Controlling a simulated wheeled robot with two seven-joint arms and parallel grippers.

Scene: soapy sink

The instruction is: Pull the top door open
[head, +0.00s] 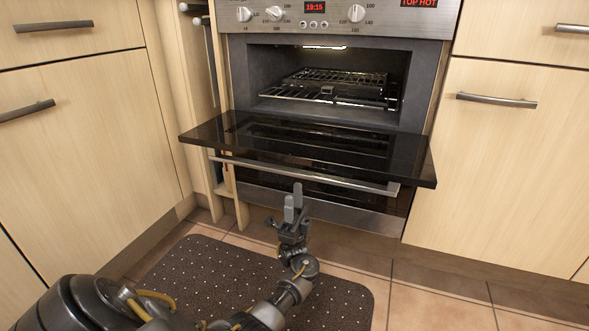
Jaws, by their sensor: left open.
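The oven's top door (390,158) is a black glass panel hinged at its lower edge. It hangs folded down, close to level, and the upper oven cavity (268,75) is exposed. Its metal bar handle (345,183) runs along under the front edge. My left gripper (293,197) is open and empty. Its fingers point up just below and in front of the handle, and I see no clear contact. My right gripper is not in view.
Wire racks (330,85) are inside the oven. A control panel (335,13) with knobs is above. Wooden cabinets with bar handles (497,100) stand on both sides. A dark dotted mat (340,296) lies on the tiled floor below.

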